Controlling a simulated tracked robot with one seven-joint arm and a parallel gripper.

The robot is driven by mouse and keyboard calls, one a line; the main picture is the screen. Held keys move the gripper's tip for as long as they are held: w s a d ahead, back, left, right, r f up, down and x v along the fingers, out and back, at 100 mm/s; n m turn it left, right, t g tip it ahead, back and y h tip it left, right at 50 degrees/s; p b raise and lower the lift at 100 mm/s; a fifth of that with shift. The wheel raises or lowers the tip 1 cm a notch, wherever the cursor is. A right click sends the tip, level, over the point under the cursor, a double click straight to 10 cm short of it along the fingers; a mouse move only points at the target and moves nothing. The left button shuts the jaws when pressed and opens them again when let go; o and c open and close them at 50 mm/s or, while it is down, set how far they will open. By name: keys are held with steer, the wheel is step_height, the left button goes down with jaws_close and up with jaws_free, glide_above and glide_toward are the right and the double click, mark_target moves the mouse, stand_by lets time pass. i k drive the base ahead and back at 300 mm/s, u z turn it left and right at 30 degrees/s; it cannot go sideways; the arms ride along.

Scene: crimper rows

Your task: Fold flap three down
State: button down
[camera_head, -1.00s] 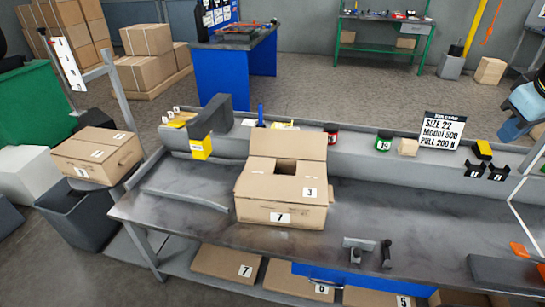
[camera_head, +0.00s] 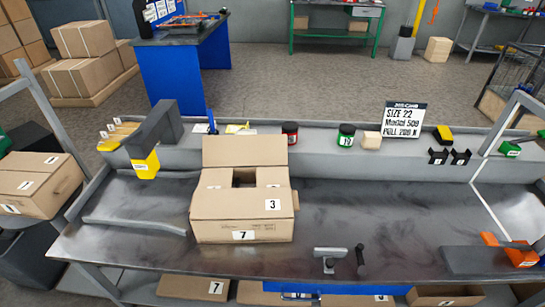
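An open cardboard box (camera_head: 222,230), labelled 7 on its front, stands on the grey workbench left of the middle. Its front flap, labelled 3 (camera_head: 235,205), faces me along the near top edge; its exact tilt is hard to judge. The back flap (camera_head: 245,151) stands up, leaning back. The left side flap (camera_head: 214,178) and right side flap (camera_head: 273,177) look folded inward, with a dark gap between them. My gripper is not in view, and nothing touches the box.
A grey dispenser with a yellow front (camera_head: 146,165) stands left of the box. A small metal tool (camera_head: 330,254) and a dark upright handle (camera_head: 360,257) are to its right. Jars and a sign (camera_head: 404,119) line the back ledge. The bench's right middle is clear.

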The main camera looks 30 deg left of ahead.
mark_target(261, 202)
steer(key=u, duration=0.15)
steer(key=i, duration=0.15)
steer(key=z, duration=0.3)
steer(key=k, duration=1.3)
steer(key=u, duration=0.9)
steer(key=i, duration=1.15)
steer(key=u, duration=0.15)
